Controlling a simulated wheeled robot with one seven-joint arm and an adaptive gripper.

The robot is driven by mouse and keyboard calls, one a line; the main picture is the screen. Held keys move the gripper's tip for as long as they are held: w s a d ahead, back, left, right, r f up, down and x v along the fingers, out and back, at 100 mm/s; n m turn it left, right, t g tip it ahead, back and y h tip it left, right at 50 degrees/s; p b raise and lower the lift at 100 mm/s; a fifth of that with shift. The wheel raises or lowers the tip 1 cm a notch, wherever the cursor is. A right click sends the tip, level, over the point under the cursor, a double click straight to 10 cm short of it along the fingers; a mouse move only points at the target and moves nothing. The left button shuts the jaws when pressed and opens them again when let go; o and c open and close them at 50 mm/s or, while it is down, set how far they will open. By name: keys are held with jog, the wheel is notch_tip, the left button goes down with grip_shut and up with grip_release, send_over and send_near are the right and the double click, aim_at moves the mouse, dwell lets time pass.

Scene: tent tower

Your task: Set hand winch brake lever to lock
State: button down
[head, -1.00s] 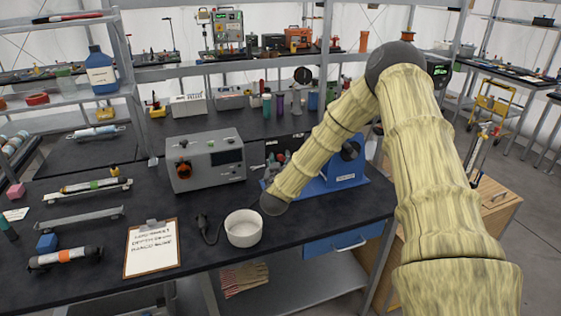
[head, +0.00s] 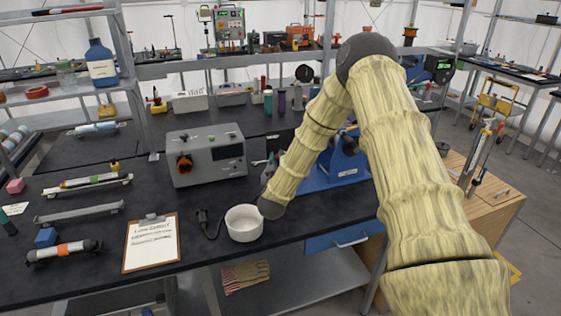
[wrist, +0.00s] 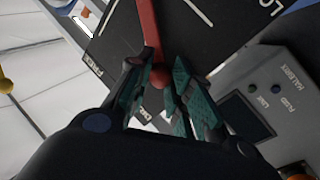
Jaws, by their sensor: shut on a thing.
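The brake lever (wrist: 148,30) is a red bar with a round knob at its end, lying over a dark plate (wrist: 195,35) in the wrist view. My gripper (wrist: 160,82), with green-padded fingers, is shut on the knob end. White lettering beginning "LO" shows on the plate at the upper right, cut off by the frame. Another small white label lies left of the lever. The blue hand winch (head: 348,165) stands on the bench in the head view. My arm hides much of it, including the lever, and my gripper cannot be made out there.
A grey box with a screen (head: 206,155) stands left of the winch. A white bowl (head: 244,223) sits close to my arm's lower joint. A clipboard (head: 151,243) lies at the bench front. Bottles and bins stand behind the winch.

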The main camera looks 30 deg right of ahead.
jog(key=shift+a+f+n+b, duration=0.3)
jog(key=shift+f+n+b, duration=0.05)
jog(key=shift+f+n, duration=0.2)
jog(key=c, duration=1.3)
grip_release()
jog(key=v, duration=1.1)
jog(key=shift+s+a+f, duration=0.2)
jog(key=shift+s+a, duration=0.05)
jog(key=shift+s, duration=0.1)
